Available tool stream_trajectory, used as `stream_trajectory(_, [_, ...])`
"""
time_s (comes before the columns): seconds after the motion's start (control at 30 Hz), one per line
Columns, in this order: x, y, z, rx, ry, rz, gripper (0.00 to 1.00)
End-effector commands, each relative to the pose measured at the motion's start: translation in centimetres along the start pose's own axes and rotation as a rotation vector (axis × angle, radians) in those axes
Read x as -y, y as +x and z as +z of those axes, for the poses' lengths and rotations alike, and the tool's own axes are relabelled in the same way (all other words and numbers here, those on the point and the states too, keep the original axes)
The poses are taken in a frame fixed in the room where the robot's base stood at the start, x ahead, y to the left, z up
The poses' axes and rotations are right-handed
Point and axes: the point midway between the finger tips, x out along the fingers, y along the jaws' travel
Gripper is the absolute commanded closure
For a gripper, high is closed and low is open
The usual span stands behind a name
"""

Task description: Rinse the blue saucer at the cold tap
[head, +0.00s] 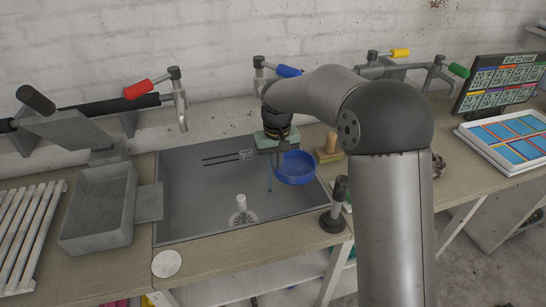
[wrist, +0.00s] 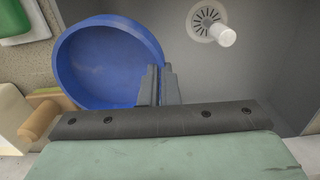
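The blue saucer (head: 296,169) is over the right part of the sink (head: 195,215), its hollow side facing up. My gripper (head: 281,160) is at its left rim in the head view. In the wrist view my gripper (wrist: 163,85) has its two fingers close together with the rim of the blue saucer (wrist: 105,62) between them. The cold tap's blue lever (head: 289,71) shows behind my arm; its spout is partly hidden there.
A red-lever tap (head: 137,89) stands behind the sink at left. A white upright piece (head: 241,201) stands at the drain. A grey tray (head: 98,208) is left of the sink. A wooden block (head: 328,153) and a dark-based post (head: 334,215) stand to the right.

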Motion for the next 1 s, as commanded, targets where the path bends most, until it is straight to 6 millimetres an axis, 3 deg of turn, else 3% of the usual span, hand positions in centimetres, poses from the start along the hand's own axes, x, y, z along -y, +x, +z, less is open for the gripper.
stream_trajectory(0.37, [-0.2, -0.3, 0.2, -0.001, 0.001, 0.0, 1.0])
stream_trajectory(1.0, [-2.9, -4.0, 3.9, -0.001, 0.001, 0.0, 1.0])
